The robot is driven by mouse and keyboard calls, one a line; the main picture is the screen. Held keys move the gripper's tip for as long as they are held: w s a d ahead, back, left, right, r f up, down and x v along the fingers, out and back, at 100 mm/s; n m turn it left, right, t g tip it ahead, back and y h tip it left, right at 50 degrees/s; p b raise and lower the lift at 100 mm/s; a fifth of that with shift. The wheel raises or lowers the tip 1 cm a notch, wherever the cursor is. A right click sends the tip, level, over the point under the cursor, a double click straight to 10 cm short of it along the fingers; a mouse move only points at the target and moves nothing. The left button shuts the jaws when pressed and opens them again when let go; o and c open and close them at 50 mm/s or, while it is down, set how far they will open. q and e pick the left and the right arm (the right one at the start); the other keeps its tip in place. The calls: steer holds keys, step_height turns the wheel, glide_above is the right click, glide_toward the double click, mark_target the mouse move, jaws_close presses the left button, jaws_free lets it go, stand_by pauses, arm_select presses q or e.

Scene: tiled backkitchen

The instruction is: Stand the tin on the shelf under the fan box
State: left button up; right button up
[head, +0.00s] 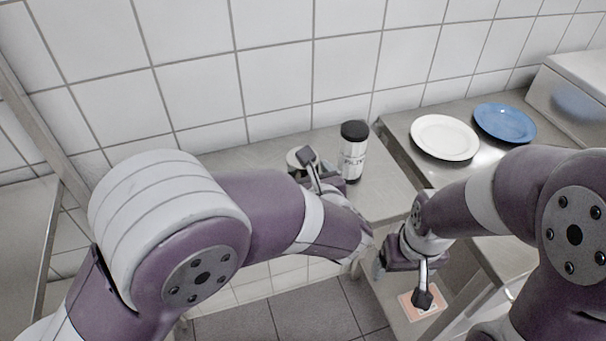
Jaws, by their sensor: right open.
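A white cylinder with a black lid and dark lettering (352,160), which looks like the tin, stands upright on the metal worktop (385,190) near the tiled wall. My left gripper (318,168) is just left of it, over the worktop. A pale round object (293,160) shows partly behind that gripper; I cannot tell what it is, nor whether the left jaws hold anything. My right gripper (418,272) is open and points down over a lower surface, well below and right of the cylinder. I cannot make out the fan box for certain.
A white plate (444,137) and a blue plate (505,123) lie on the metal surface at right. A grey box-like unit (575,85) stands at the far right. A pink-edged card (423,304) lies below my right gripper. Another metal surface (25,225) is at left.

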arm_select(q)
steer(key=shift+r, duration=0.2)
steer(key=v, duration=1.2)
steer(key=shift+f, duration=0.15)
